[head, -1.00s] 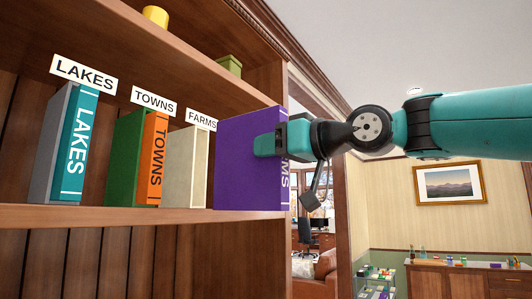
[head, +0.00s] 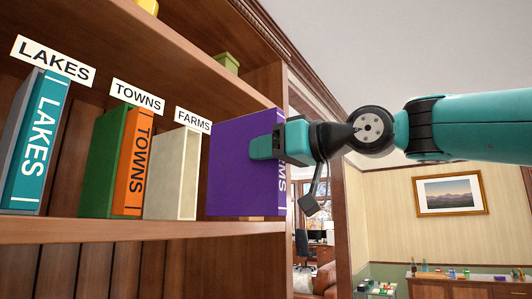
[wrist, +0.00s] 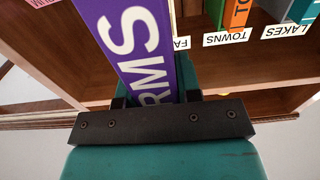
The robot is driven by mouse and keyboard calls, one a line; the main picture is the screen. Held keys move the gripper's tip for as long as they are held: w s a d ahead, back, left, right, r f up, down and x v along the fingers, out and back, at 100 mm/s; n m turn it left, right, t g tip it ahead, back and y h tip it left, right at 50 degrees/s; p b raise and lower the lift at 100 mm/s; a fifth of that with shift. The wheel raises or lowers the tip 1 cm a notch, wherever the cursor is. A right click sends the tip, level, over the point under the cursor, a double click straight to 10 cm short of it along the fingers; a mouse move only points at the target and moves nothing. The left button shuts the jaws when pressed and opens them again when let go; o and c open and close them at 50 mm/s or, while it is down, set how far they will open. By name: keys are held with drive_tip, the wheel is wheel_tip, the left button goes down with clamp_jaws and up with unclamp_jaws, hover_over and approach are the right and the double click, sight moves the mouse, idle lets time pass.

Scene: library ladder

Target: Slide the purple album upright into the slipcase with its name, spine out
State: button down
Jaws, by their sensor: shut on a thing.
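The purple album (head: 232,168) stands upright at the shelf front, right of the cream slipcase (head: 188,174) under the FARMS label (head: 193,120). My gripper (head: 266,146) is shut on the album near its spine. The spine faces out toward the right; the letters "RMS" show in the wrist view on the album (wrist: 135,45), the rest hidden by my gripper. The cream slipcase is upright with its open side facing out and looks empty. The album looks apart from the slipcase. Whether its bottom touches the shelf is hard to tell.
The orange TOWNS album (head: 134,160) sits in a green slipcase and the teal LAKES album (head: 36,140) in a grey one, both left of the cream slipcase. An upper shelf (head: 150,50) overhangs them. The cabinet's right side panel (head: 266,90) stands behind the purple album.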

sight(231, 156)
drive_tip(key=shift+p+x, duration=1.05)
drive_tip(key=shift+x, duration=1.75)
drive_tip(key=shift+p+x, duration=0.45)
drive_tip(key=shift+x, duration=0.9)
drive_tip(key=shift+p+x, duration=3.15)
drive_tip(key=shift+x, duration=1.55)
drive_tip(key=c, duration=0.7)
unclamp_jaws()
drive_tip(key=shift+r, duration=0.1)
